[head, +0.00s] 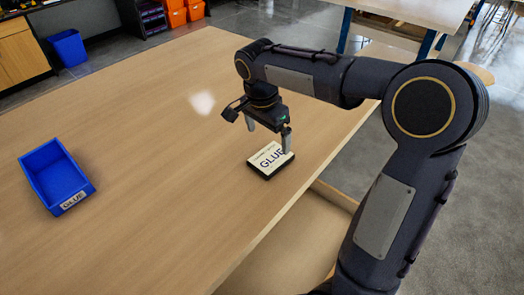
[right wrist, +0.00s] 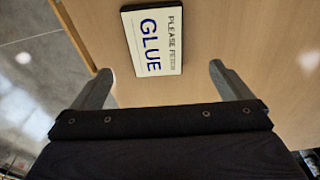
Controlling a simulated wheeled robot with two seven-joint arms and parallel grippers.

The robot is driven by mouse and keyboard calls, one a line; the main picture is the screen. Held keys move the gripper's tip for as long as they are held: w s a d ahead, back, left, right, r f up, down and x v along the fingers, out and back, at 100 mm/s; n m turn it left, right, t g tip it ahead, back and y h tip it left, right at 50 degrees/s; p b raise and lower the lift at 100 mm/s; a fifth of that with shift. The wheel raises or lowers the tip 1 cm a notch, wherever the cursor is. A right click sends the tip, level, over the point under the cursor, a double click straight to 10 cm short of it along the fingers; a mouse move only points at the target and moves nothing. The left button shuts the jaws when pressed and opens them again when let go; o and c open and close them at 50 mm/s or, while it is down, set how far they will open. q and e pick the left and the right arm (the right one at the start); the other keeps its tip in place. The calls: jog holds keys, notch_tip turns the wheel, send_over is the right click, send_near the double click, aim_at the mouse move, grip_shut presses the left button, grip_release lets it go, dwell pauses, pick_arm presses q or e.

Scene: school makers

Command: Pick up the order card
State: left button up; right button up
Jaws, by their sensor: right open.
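The order card (head: 265,163) is a small white card with a dark edge, lying flat on the wooden table near its right edge. In the right wrist view the card (right wrist: 154,40) reads "PLEASE FETCH GLUE". My right gripper (head: 268,140) is open and empty, just above and behind the card in the head view. In the right wrist view, my right gripper's fingers (right wrist: 158,88) are spread apart, and the card lies beyond their tips, roughly centred between them. The left gripper is not in view.
A blue bin (head: 58,180) labelled "GLUE" stands on the left of the table (head: 150,130). The tabletop between bin and card is clear. The table's right edge runs close to the card. Another table (head: 410,10) stands at the back right.

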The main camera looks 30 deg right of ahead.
aim_at(271, 157)
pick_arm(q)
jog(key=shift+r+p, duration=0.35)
pick_arm(e)
jog(key=f, duration=0.7)
jog(key=shift+s+d+f, duration=0.2)
jog(key=shift+d+f, duration=0.05)
jog(key=shift+d, duration=0.15)
jog(key=c, duration=1.1)
jog(key=shift+r, duration=0.15)
